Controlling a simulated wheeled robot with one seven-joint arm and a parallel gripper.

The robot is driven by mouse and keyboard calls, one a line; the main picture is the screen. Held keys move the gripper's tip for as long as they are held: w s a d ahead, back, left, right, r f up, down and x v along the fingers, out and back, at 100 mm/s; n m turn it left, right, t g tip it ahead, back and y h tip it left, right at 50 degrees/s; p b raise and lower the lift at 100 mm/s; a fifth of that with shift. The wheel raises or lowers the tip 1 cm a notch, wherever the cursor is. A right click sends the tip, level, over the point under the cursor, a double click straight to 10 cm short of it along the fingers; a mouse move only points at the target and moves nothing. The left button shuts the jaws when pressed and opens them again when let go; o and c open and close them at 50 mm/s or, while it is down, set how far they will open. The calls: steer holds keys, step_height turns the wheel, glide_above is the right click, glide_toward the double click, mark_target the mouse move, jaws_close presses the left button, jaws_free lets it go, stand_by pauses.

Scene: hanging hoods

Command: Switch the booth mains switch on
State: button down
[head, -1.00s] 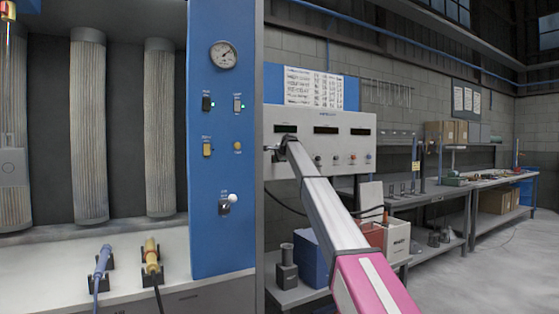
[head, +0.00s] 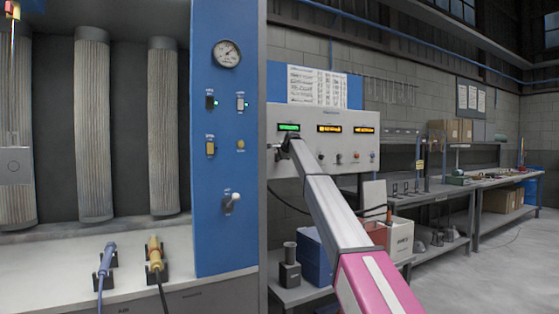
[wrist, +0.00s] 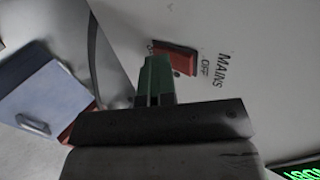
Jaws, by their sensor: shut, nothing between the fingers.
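The mains switch (wrist: 174,57) is a red rocker on the pale control box, beside the printed words MAINS and OFF in the wrist view. My gripper (wrist: 154,78) shows its green fingers closed together, with the tips right at the rocker's edge; I cannot tell whether they touch it. In the head view, my gripper end (head: 284,147) is at the left part of the control box (head: 343,147), and the switch cannot be made out there. The box's left display (head: 289,127) is lit green and the other two displays (head: 330,128) are lit amber.
A blue booth panel (head: 228,180) with a gauge and small switches stands left of the box. Open floor (head: 490,265) lies at right.

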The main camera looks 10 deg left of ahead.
steer(key=shift+w+a+r, duration=0.15)
steer(key=shift+w+r, duration=0.05)
steer(key=shift+r, duration=0.5)
steer(key=s+d+f+v, duration=0.1)
steer(key=f+v, duration=0.1)
steer(key=v, duration=1.1)
steer(key=shift+s+r, duration=0.2)
steer(key=shift+s, duration=0.05)
steer(key=shift+s+d, duration=0.1)
steer(key=shift+d, duration=0.05)
